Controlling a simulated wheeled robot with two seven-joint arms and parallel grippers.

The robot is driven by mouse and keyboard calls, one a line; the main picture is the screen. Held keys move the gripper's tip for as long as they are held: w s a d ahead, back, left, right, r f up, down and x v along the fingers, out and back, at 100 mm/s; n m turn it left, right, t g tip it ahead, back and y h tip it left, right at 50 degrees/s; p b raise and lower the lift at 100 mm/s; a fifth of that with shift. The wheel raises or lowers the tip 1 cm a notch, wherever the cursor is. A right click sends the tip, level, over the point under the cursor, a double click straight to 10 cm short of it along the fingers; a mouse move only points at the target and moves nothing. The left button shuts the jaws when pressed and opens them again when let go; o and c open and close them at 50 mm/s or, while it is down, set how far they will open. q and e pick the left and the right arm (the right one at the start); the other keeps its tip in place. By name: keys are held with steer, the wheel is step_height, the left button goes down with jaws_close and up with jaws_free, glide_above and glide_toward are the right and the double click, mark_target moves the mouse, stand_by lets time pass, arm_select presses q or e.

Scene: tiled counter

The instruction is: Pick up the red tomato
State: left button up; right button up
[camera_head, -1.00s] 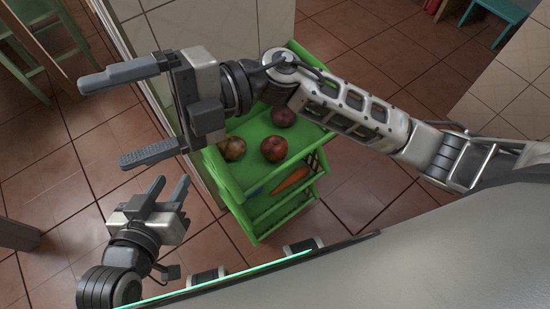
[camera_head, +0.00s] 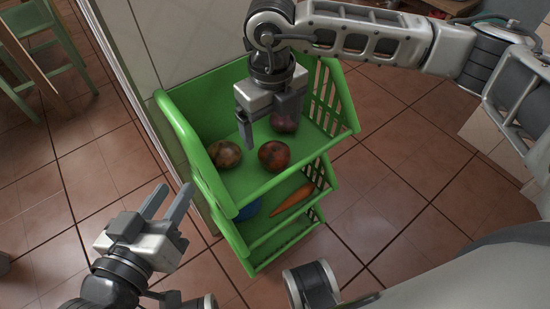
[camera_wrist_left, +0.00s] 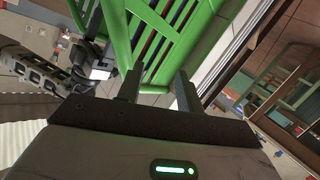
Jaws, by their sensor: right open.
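The red tomato (camera_head: 274,156) appears to be the round red item in the top tier of the green rack (camera_head: 265,187). A yellow-red round item (camera_head: 225,154) lies to its left, and a dark purplish one (camera_head: 285,123) lies behind it, partly covered by my right gripper. My right gripper (camera_head: 266,130) is open and points down over the top tier, just above and behind the tomato, not holding it. My left gripper (camera_head: 167,200) is open and empty, left of the rack; its spread fingers also show in the left wrist view (camera_wrist_left: 158,88).
A carrot (camera_head: 293,201) and a blue item (camera_head: 250,209) lie in a lower tier. The rack stands against a pale tiled counter side (camera_head: 160,50). Green chairs (camera_head: 62,60) stand at the far left. Tiled floor is clear to the right.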

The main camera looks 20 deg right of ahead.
mark_target(275, 148)
step_height(275, 148, down, 5)
steer(key=shift+r+b, duration=0.1)
steer(key=shift+b, duration=0.4)
steer(key=f, duration=0.1)
steer(key=f+b, duration=0.1)
steer(key=f, duration=0.1)
steer(key=f+b, duration=0.1)
steer(key=shift+d+f, duration=0.25)
steer(key=shift+f, duration=0.4)
steer(key=shift+r, duration=0.1)
arm_select(q)
steer(key=shift+w+d+r+n+t+h, duration=0.1)
steer(key=shift+d+r+n+t+h, duration=0.2)
steer(key=shift+d+r+n+h, duration=0.35)
arm_select(e)
steer(key=c, duration=1.2)
